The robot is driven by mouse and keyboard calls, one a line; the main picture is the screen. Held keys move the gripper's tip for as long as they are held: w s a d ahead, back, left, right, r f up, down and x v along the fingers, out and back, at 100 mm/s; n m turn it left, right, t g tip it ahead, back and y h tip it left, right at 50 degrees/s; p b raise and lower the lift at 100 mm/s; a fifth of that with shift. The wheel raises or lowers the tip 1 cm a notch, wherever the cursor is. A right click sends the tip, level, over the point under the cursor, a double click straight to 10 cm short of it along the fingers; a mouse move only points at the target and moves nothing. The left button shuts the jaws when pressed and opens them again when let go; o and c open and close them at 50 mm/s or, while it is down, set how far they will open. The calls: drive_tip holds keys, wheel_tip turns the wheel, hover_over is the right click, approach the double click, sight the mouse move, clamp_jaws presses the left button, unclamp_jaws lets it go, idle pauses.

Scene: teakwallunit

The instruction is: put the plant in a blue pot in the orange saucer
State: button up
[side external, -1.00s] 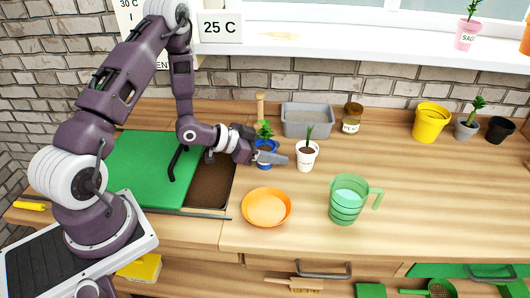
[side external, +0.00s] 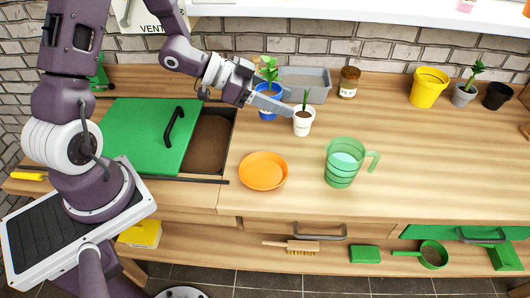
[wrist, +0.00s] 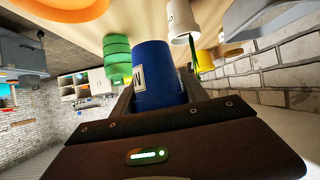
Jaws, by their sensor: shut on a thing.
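The plant in a blue pot (side external: 267,89) is upright in the side view, its green leaves above the rim. My gripper (side external: 262,99) is shut on the blue pot, with a finger along its near side. The pot appears raised off the counter, behind and left of the white pot. In the wrist view the blue pot (wrist: 157,78) sits between my fingers, with part of a white label showing. The orange saucer (side external: 263,171) lies empty on the counter, in front of and below the held pot. It also shows at the top left of the wrist view (wrist: 58,8).
A white pot with a plant (side external: 303,124) stands close to the right of the held pot. A green measuring jug (side external: 341,168) stands right of the saucer. A grey tray (side external: 309,82) and a brown jar (side external: 349,82) are behind. The green lid (side external: 140,135) is at left.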

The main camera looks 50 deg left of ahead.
sight(273, 178)
drive_tip(key=s+d+m+g+h, duration=0.3)
drive_tip(key=s+d+m+g, duration=0.25)
drive_tip(key=s+d, duration=0.2)
drive_tip(key=shift+m, duration=0.25)
drive_tip(key=f, duration=0.9)
drive_tip(key=shift+s+a+f, duration=0.25)
drive_tip(key=shift+f, duration=0.15)
drive_tip(key=shift+f, duration=0.1)
drive_tip(key=o, duration=1.5)
